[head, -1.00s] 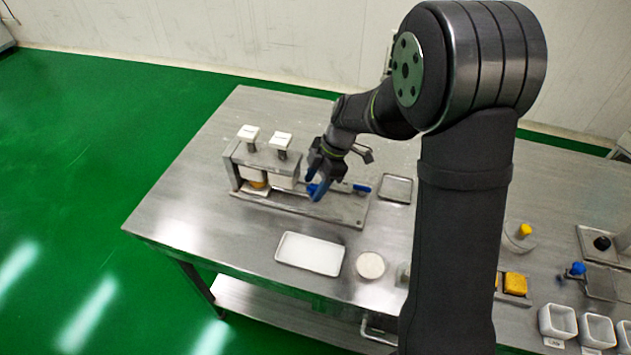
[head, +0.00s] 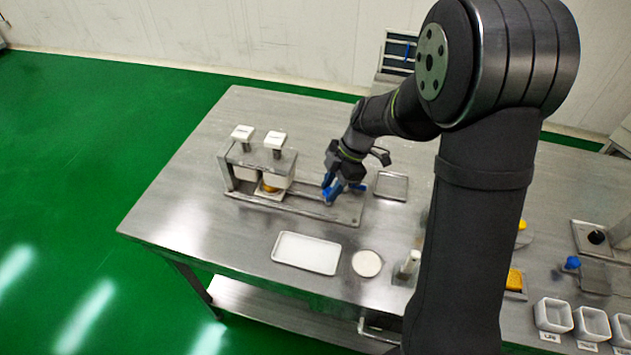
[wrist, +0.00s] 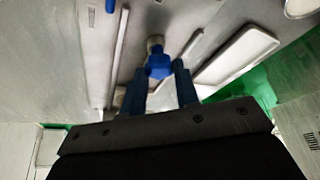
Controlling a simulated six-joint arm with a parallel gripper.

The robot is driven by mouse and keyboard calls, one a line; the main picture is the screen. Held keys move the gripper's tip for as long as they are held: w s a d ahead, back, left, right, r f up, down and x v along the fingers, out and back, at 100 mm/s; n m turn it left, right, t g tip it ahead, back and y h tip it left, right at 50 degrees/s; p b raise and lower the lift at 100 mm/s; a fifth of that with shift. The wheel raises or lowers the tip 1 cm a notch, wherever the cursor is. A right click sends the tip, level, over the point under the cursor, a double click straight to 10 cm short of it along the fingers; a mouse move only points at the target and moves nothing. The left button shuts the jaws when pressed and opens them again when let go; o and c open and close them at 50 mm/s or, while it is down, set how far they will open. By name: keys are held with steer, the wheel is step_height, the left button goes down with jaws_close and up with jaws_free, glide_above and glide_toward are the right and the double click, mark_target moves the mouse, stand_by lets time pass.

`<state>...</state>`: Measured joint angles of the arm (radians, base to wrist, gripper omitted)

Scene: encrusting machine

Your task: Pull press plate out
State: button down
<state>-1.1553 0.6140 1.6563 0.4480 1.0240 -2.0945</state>
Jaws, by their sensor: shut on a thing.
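The press machine (head: 258,160) stands on the left part of the steel table, with two white-topped posts above its frame. A yellow-brown piece (head: 267,190) sits low under the frame, on the press plate, which is mostly hidden. My gripper (head: 328,196) is low over the right part of the machine's base, to the right of the frame. In the wrist view, the blue fingers of my gripper (wrist: 161,76) are shut on a blue knob (wrist: 159,64). The knob's link to the plate is not clear.
A white tray (head: 306,253) and a round white dish (head: 367,263) lie in front of the machine. A small metal tray (head: 391,186) lies to its right. White cups (head: 553,315) stand at the far right. The table's left part is bare.

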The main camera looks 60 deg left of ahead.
steer(key=w+d, duration=1)
steer(key=shift+w+d, duration=0.3)
steer(key=shift+w, duration=0.05)
steer(key=c, duration=1.2)
jaws_free()
steer(key=shift+w+d, duration=0.1)
steer(key=shift+d, duration=0.05)
steer(key=shift+c, duration=0.2)
steer(key=shift+o, duration=0.7)
steer(key=a+v, duration=0.1)
steer(key=v, duration=1.6)
steer(key=shift+d+r, duration=0.25)
steer(key=shift+d, duration=0.25)
steer(key=shift+f, duration=0.15)
steer(key=x, duration=1.7)
steer(key=shift+a+f, duration=0.1)
steer(key=shift+f, duration=0.05)
